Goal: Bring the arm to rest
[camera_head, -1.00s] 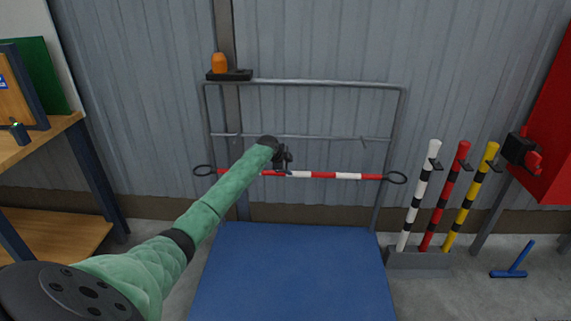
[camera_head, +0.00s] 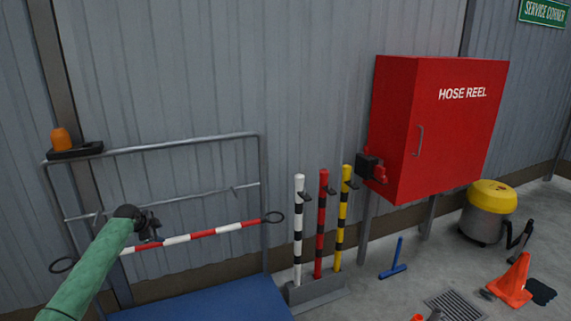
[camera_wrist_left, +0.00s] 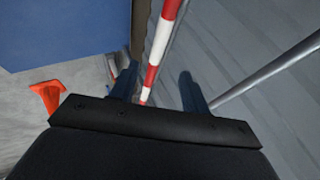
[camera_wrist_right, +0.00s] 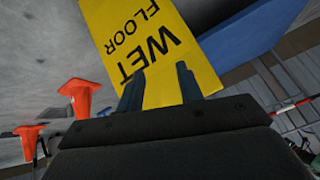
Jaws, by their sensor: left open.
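My left arm, in a green sleeve, comes in from the lower left of the head view. Its gripper (camera_head: 150,228) is at the left part of a red-and-white striped bar (camera_head: 203,236). In the left wrist view its two fingers (camera_wrist_left: 158,92) are apart. The bar (camera_wrist_left: 160,45) shows between them, not clamped. The bar's ends are at dark rings on a grey metal rail frame (camera_head: 200,143). My right gripper shows only in the right wrist view (camera_wrist_right: 159,88); its fingers are apart, with a yellow wet floor sign (camera_wrist_right: 150,30) beyond them.
Striped white, red and yellow posts (camera_head: 321,225) stand in a grey base. Right of them are a red hose reel cabinet (camera_head: 450,135), a blue T-shaped tool (camera_head: 394,265), a yellow-topped vacuum (camera_head: 487,212) and an orange cone (camera_head: 513,281).

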